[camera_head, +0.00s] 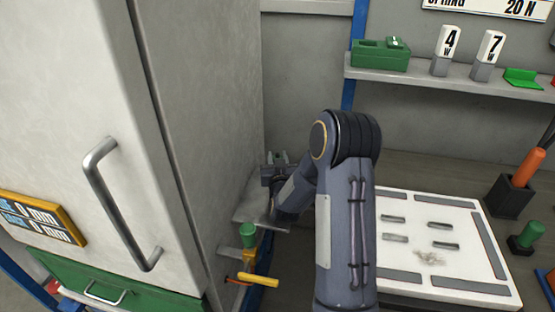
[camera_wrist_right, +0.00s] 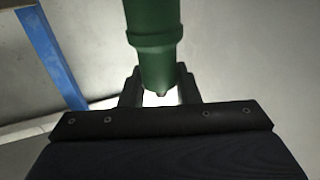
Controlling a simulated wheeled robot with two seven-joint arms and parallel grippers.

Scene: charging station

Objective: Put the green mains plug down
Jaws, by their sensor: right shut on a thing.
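The green mains plug (camera_wrist_right: 153,32) is in the right wrist view, a dark green ribbed body with a narrower end between the fingers. My right gripper (camera_wrist_right: 160,88) is shut on it. In the head view the right gripper (camera_head: 275,168) is beyond my forearm, beside the tall grey cabinet and above a small grey ledge (camera_head: 252,212). I cannot make out the plug there. In the wrist view it shows against a pale surface, and I cannot tell whether it touches anything. My left gripper is not in view.
The cabinet (camera_head: 210,90) with a bar handle stands close on the left. A green knob (camera_head: 248,236) and an orange-yellow lever (camera_head: 252,279) are below the ledge. A white slotted board (camera_head: 428,270) lies right of my arm. A shelf (camera_head: 450,78) holds a green box and numbered blocks.

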